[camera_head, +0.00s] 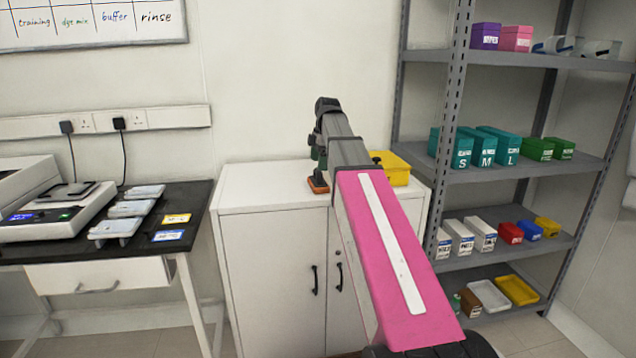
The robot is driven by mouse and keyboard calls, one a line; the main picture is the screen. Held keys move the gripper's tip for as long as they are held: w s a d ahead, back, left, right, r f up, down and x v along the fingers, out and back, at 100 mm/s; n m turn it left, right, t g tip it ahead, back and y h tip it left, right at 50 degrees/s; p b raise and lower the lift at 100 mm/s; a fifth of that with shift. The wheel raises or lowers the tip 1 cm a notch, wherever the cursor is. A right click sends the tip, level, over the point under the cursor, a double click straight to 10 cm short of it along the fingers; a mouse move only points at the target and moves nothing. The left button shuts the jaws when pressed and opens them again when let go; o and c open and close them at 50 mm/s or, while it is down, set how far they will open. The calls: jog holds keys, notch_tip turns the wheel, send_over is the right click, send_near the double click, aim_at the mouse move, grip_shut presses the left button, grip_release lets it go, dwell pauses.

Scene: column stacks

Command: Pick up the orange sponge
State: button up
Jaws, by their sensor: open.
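The orange sponge (317,187) lies on top of the white cabinet (262,188), left of my arm. My gripper (318,172) points down right at the sponge and is open. Its fingers are small and dark here and partly hidden by my arm. I cannot tell whether they touch the sponge or are just above it.
A yellow bin (393,168) stands on the cabinet, partly behind my arm. A grey shelf rack (490,179) with boxes and bins stands at right. A dark bench (188,205) with an instrument (60,208) stands at left. The cabinet top's left part is clear.

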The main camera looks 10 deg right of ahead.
aim_at(318, 173)
jog(key=shift+s+a+f, duration=0.1)
jog(key=shift+a+f, duration=0.05)
jog(key=shift+f, duration=1.15)
jog(key=shift+s+a+f, duration=0.1)
jog(key=shift+a+f, duration=0.05)
jog(key=shift+f, duration=1.15)
jog(key=c, duration=0.9)
